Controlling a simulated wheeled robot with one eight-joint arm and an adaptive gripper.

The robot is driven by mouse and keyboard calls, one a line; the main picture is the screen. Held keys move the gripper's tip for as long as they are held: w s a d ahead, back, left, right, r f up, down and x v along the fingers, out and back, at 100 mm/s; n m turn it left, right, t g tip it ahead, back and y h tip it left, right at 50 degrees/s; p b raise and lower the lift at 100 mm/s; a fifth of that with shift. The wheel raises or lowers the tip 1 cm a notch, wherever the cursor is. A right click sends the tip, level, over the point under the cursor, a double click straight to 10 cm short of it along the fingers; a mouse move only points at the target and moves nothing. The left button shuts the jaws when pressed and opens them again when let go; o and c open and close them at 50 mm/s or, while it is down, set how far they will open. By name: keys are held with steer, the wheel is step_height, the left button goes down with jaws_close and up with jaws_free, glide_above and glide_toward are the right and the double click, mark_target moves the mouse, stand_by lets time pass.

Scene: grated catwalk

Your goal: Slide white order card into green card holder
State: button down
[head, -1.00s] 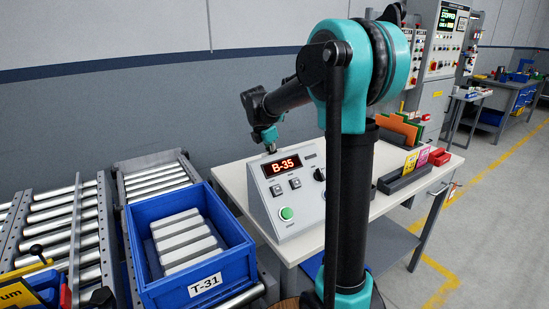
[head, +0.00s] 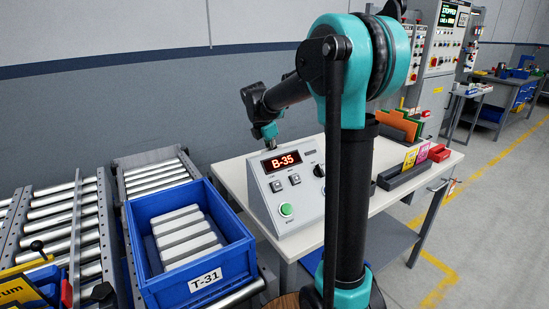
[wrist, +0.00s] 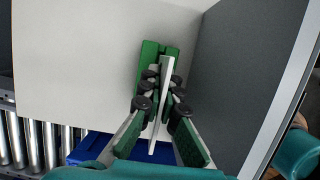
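The green card holder (wrist: 149,62) lies on the pale bench top in the wrist view, a small block with a slot between its two bars. My gripper (wrist: 160,92) is shut on the thin white order card (wrist: 157,128), seen nearly edge-on between its black pads. The card's far end overlaps the holder's right part in the wrist view; I cannot tell whether it is in the slot or above it. In the head view my gripper, the card and the holder are hidden behind the control box.
The sloped grey control box (head: 290,205) with a B-35 display stands close beside the gripper; its wall (wrist: 240,80) fills the right of the wrist view. A blue tote (head: 205,262) sits on rollers to the left. Card racks (head: 402,178) stand on the bench's right.

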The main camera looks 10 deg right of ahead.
steer(key=shift+f, duration=0.1)
stand_by(0.3)
steer(key=shift+f, duration=1.9)
steer(key=c, duration=1.6)
jaws_free()
steer(key=shift+c, duration=0.2)
steer(key=shift+o, duration=0.4)
steer(key=o, duration=0.3)
steer(key=shift+o, duration=0.2)
steer(key=shift+r, duration=0.1)
steer(key=shift+r, duration=3.95)
